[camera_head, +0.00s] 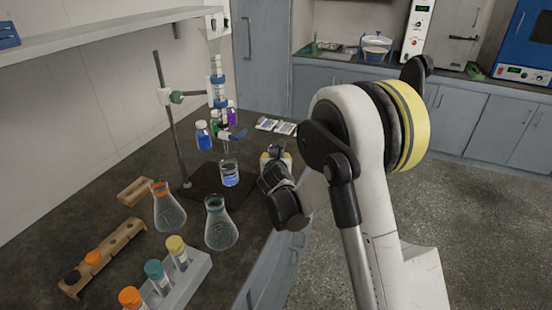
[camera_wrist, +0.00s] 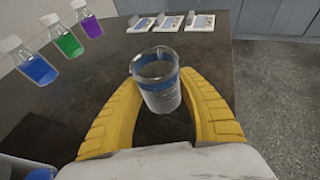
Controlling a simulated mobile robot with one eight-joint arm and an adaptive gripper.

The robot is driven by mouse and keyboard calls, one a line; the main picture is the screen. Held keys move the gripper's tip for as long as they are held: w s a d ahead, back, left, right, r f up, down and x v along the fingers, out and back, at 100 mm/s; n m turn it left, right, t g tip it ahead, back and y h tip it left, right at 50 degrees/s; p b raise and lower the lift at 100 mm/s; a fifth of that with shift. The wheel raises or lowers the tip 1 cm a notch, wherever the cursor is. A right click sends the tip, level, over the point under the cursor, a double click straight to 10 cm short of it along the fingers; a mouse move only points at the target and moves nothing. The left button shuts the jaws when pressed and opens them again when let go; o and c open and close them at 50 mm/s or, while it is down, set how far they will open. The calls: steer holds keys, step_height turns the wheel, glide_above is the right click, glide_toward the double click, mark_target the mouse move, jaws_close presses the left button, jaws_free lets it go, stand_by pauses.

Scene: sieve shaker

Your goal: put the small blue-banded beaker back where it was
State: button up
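The small blue-banded beaker (camera_wrist: 158,92) is clear glass with a blue band near its rim. In the wrist view it stands upright between the two yellow fingers of my gripper (camera_wrist: 160,88), which touch it on both sides.
Another beaker with blue liquid (camera_head: 230,174) stands under the burette (camera_head: 218,85) on its stand, left of my gripper. Two flasks (camera_head: 221,228), a wooden rack (camera_head: 104,258) and a grey rack (camera_head: 181,281) are nearer.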

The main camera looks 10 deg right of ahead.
steer(key=o, duration=0.3)
